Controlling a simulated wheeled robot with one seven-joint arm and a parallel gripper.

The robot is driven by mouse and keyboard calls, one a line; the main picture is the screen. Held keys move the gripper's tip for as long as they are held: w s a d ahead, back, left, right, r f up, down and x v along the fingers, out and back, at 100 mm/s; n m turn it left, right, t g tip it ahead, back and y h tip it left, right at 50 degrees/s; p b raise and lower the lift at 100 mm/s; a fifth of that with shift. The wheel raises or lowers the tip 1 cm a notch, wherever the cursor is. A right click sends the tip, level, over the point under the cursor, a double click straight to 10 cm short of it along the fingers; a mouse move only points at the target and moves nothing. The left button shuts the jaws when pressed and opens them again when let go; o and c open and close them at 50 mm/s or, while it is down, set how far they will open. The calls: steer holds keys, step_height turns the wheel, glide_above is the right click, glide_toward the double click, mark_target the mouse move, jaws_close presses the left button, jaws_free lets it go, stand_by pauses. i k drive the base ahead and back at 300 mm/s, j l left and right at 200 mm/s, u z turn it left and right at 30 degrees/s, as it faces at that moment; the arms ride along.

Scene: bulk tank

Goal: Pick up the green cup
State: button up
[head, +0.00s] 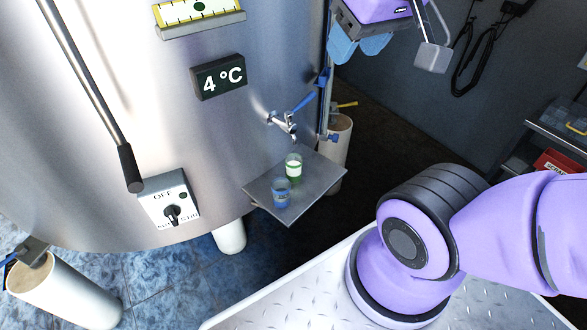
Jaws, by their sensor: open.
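The green cup (293,169) is small, with a pale band around it. It stands upright on a square metal shelf (315,180) fixed to the front of the steel tank, just below a tap (285,123). A blue cup (281,193) stands close in front of it, slightly left. My gripper (360,47), with blue fingers under a purple wrist, is at the top of the head view, above and to the right of the cups. It is open and apart from them; nothing shows between its fingers.
The tank (100,130) fills the left side, with a 4 °C display (219,77), a switch box (170,207) and a long-handled bar (95,90). The tap has a blue lever (304,101). A shelf with items (560,135) stands at right. Dark floor lies behind the metal shelf.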

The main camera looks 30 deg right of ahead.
mark_target(294, 161)
steer(key=z, duration=1)
steer(key=j+z, duration=0.45)
steer(key=k+j+z, duration=0.1)
steer(key=j+z, duration=0.3)
steer(key=k+j+z, duration=0.15)
steer(key=z, duration=0.3)
steer(key=k+j, duration=0.15)
steer(key=j, duration=0.2)
steer(key=k+j, duration=0.15)
steer(key=j, duration=0.15)
